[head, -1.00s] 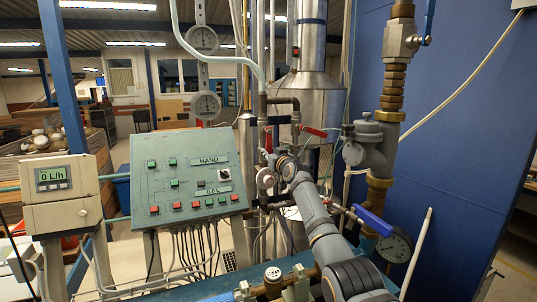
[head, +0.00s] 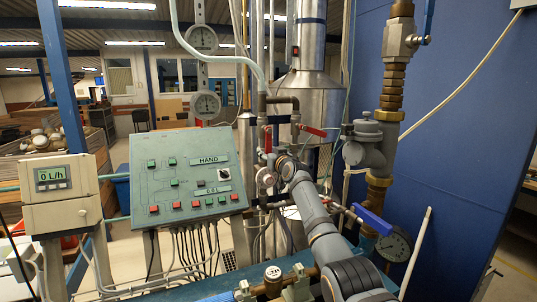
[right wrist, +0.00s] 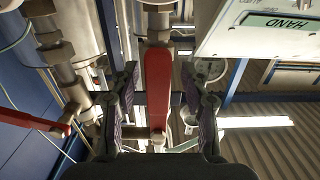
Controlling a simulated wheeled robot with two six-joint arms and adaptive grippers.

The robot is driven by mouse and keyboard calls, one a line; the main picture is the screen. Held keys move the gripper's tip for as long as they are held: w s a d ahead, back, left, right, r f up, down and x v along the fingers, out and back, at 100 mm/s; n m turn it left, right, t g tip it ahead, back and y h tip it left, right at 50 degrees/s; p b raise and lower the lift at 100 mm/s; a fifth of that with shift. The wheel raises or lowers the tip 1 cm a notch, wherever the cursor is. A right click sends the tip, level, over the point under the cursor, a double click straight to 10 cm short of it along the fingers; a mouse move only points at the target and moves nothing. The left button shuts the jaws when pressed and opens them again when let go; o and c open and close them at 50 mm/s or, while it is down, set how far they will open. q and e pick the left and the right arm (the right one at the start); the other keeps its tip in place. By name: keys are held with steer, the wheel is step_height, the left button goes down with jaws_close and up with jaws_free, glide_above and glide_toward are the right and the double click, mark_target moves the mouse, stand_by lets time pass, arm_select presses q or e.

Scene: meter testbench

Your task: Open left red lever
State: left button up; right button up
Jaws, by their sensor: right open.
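The left red lever (head: 268,138) hangs down on the pipework right of the control panel in the head view. In the right wrist view the same red lever (right wrist: 158,88) runs lengthwise between my fingers. My right gripper (head: 272,160) is at the lever, partly hidden by my own wrist in the head view. In the right wrist view its dark fingers (right wrist: 160,72) are open, one on each side of the lever, with gaps visible. A second red lever (head: 313,131) points right on the neighbouring pipe; it shows at the left of the right wrist view (right wrist: 30,119). My left gripper is not in view.
A green control panel (head: 160,180) with buttons stands left of the arm, and a flow display (head: 60,190) is at far left. A metal tank (head: 305,85) and pipes stand close behind. A blue-handled valve (head: 371,219) and round gauge (head: 394,245) sit right of my arm.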

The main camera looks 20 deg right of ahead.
steer(key=s, duration=1.2)
steer(key=shift+d, duration=0.2)
steer(key=shift+f, duration=0.1)
